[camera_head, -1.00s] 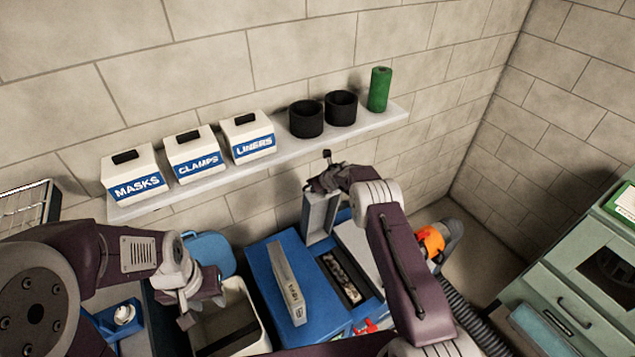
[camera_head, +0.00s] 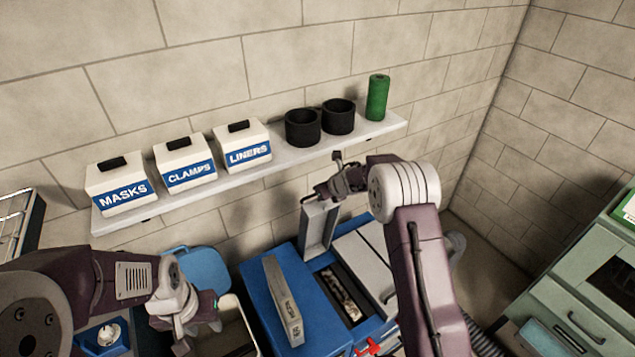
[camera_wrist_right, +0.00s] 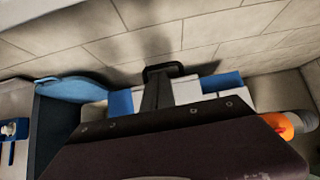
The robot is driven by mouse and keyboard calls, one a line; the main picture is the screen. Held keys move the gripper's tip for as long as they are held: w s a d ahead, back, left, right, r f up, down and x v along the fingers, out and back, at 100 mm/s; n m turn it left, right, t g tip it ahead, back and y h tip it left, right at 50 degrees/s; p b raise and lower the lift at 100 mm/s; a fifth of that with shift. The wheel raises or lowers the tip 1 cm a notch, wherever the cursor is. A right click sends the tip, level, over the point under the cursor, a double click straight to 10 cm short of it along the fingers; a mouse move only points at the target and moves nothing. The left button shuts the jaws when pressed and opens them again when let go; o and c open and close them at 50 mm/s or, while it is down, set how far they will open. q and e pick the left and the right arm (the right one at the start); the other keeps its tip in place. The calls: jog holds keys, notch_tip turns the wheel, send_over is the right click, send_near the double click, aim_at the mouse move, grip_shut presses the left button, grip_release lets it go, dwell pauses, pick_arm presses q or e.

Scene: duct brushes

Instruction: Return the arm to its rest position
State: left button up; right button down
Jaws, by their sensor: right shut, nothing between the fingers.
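My right arm crosses the right-middle of the head view, its wrist bent toward the shelf. My right gripper (camera_head: 338,183) is shut and empty just above an upright grey open panel (camera_head: 318,229) on the blue unit; I cannot tell whether they touch. The right wrist view is largely filled by my own dark arm parts. My left gripper (camera_head: 184,335) hangs low at the left near the cream bin (camera_head: 239,327); its jaw opening is not clear.
A wall shelf (camera_head: 285,155) holds three labelled boxes, two black rings and a green roll (camera_head: 377,97). The blue unit (camera_head: 287,259) bears a grey box-shaped filter (camera_head: 283,300) and an open slot. A green cabinet (camera_head: 578,285) stands right. Bare floor lies between.

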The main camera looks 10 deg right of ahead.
jog(key=shift+a+f+b, duration=0.1)
jog(key=shift+f+b, duration=0.2)
jog(key=r+b, duration=0.1)
jog(key=b, duration=0.1)
jog(key=a+r+t+b, duration=0.1)
jog(key=b, duration=0.2)
jog(key=shift+w+r+b, duration=0.1)
jog(key=shift+r+b, duration=0.2)
jog(key=s+m+b, duration=0.2)
jog(key=shift+r+t+b, duration=0.35)
jog(key=shift+t+b, duration=0.05)
jog(key=s+d+f+n+g+h+b, duration=0.1)
jog(key=s+f+n+g, duration=0.2)
jog(key=s+n, duration=0.8)
jog(key=s+d+f+n+g+b, duration=0.1)
jog(key=s+f+n+g+b, duration=0.1)
jog(key=s+f+n, duration=0.5)
jog(key=s+d+f+n+g+h+b, duration=0.1)
jog(key=s+f+n+g, duration=0.3)
jog(key=s+n, duration=1.1)
notch_tip(320, 180, down, 2)
jog(key=shift+s+d+f+h+b, duration=0.1)
jog(key=shift+s+d+h+b, duration=0.25)
jog(key=shift+s+b, duration=0.65)
